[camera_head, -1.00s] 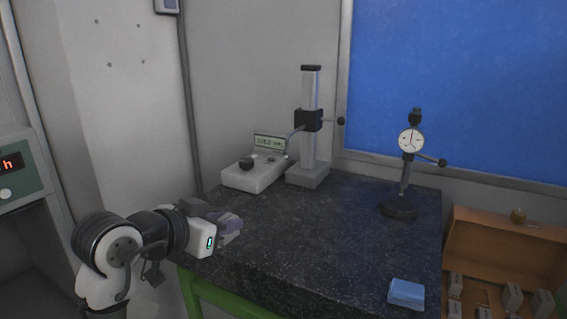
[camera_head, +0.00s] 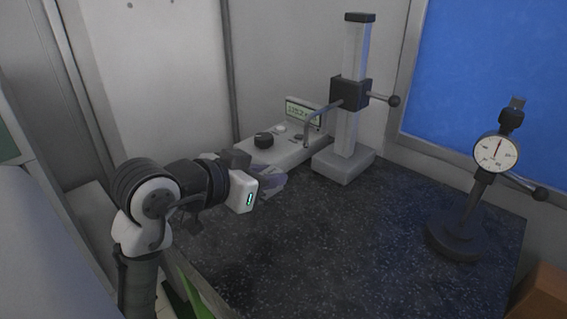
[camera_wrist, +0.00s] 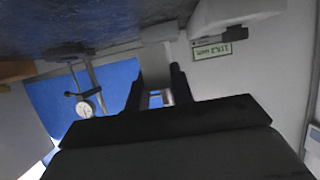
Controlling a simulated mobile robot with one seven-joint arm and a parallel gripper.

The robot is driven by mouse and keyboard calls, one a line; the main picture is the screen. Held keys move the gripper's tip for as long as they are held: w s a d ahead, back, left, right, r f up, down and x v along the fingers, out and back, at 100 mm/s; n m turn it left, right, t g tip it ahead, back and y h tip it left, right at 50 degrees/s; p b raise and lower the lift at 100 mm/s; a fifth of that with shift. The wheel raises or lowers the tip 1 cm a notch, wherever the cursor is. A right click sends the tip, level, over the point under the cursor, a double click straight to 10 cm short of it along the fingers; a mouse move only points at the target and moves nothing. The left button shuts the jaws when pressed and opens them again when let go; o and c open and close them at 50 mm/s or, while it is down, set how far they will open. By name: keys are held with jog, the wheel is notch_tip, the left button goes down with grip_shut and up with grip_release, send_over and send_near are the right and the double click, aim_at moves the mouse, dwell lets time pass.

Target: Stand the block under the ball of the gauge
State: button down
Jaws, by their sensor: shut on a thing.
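The gauge has a white box with a display (camera_head: 302,113) and a black knob. Beside it stands a column (camera_head: 352,60) with a black slider and a thin curved arm reaching left. Its ball is too small to make out. My gripper (camera_head: 272,181) is low over the table, in front of the white box. In the wrist view, which is upside down, my gripper (camera_wrist: 157,78) is shut on a grey block (camera_wrist: 155,66) between its fingers. The display (camera_wrist: 212,50) shows to its right. The block is not clear in the head view.
A dial indicator on a round black stand (camera_head: 458,240) stands at the right of the dark speckled tabletop (camera_head: 350,240). The table's middle is clear. A corner of a wooden box (camera_head: 545,290) shows at lower right. A wall lies behind the gauge.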

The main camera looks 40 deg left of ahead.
jog(key=shift+s+f+b, duration=0.15)
jog(key=shift+f+b, duration=0.5)
jog(key=shift+f, duration=0.1)
jog(key=shift+f+b, duration=1.4)
jog(key=shift+f, duration=0.6)
jog(key=shift+s, duration=0.1)
jog(key=shift+f, duration=0.15)
jog(key=c, duration=1.1)
grip_release()
jog(key=shift+b, duration=0.3)
jog(key=shift+s, duration=0.1)
jog(key=b+v, duration=0.3)
jog(key=v, duration=1)
jog(key=shift+s, duration=0.35)
